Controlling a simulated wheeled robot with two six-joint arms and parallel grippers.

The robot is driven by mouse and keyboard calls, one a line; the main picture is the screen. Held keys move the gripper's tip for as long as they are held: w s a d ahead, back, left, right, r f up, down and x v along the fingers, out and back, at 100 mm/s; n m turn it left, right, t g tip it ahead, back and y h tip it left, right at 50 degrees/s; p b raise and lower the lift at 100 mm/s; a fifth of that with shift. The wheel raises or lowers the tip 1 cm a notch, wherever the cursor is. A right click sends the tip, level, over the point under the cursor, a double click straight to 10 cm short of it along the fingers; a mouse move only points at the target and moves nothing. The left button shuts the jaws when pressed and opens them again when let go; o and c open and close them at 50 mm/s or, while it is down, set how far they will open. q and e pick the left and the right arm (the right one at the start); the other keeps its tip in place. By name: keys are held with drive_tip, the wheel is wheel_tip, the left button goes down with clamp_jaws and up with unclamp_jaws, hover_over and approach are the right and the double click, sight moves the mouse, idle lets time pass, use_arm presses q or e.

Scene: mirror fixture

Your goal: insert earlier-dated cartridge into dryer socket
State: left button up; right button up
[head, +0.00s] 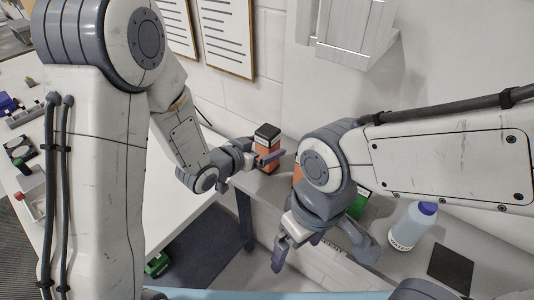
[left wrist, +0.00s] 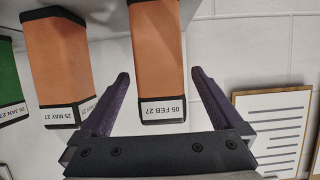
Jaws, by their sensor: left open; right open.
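An orange cartridge (head: 267,158) with a black top stands upright on the grey shelf. In the left wrist view this cartridge (left wrist: 158,50) carries an upside-down label reading 05 FEB 27. My left gripper (head: 262,158) is open, with its fingers on either side of that cartridge; contact is not clear. A second orange cartridge (left wrist: 58,60), labelled 25 MAY 27, stands beside it, outside the fingers. In the head view my right arm mostly hides it. My right gripper (head: 297,252) is open and empty, low in front of the shelf. I cannot identify the dryer socket.
A green box (head: 358,203), a white bottle with a blue cap (head: 408,228) and a black square (head: 450,269) are on the shelf. A white fixture (head: 352,38) is on the wall above. Framed sheets (head: 228,35) hang at the back.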

use_arm(q)
drive_tip(key=p+x, duration=0.2)
drive_tip(key=x, duration=0.2)
drive_tip(key=shift+w+r, duration=0.1)
drive_tip(key=shift+r, duration=0.05)
drive_tip(key=shift+w+d+f, duration=0.2)
drive_tip(key=shift+w, duration=0.05)
drive_tip(key=shift+c, duration=0.3)
clamp_jaws()
